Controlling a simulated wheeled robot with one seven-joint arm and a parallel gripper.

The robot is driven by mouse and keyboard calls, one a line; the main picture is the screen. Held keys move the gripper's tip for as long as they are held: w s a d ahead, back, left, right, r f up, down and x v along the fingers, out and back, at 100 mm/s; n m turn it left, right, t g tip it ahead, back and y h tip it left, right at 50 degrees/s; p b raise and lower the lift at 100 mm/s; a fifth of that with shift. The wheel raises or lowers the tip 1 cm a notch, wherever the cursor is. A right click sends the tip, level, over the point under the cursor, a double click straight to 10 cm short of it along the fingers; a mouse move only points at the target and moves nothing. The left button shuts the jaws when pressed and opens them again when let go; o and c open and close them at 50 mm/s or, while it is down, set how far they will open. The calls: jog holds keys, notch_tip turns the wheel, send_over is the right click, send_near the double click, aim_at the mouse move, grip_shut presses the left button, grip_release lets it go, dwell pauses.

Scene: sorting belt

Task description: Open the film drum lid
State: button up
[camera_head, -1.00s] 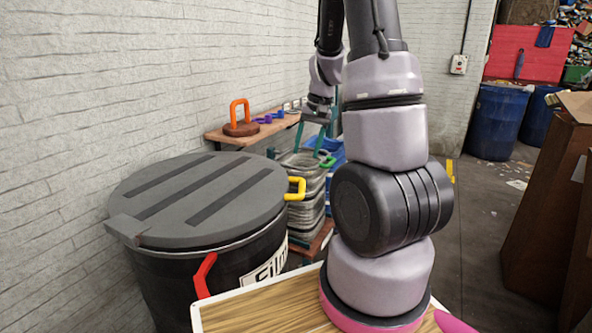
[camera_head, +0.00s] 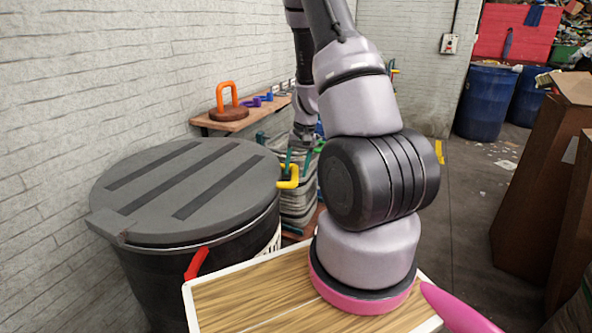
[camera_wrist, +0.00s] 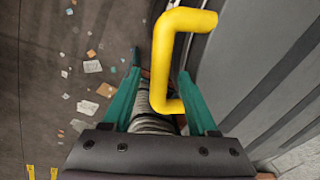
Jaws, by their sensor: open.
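The film drum (camera_head: 160,285) is a black barrel at the left in the head view. Its grey round lid (camera_head: 190,188) lies flat on top, shut. A yellow handle (camera_head: 289,178) stands out from the lid's right edge. In the wrist view the yellow handle (camera_wrist: 163,60) is large and near, and part of it lies between the teal fingers. My gripper (camera_wrist: 160,92) is open, one finger on each side of the handle's lower end. In the head view my gripper (camera_head: 297,160) is close to the handle, partly hidden. I cannot tell whether the fingers touch the handle.
A red handle (camera_head: 196,263) is on the drum's side. Stacked grey crates (camera_head: 298,205) stand behind the yellow handle. A wooden shelf (camera_head: 205,122) with an orange-handled object (camera_head: 228,102) is along the wall. Blue barrels (camera_head: 484,103) stand at the back right. Open floor lies right of my arm.

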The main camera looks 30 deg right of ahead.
jog(key=shift+f, duration=0.25)
grip_shut()
dwell(1.4)
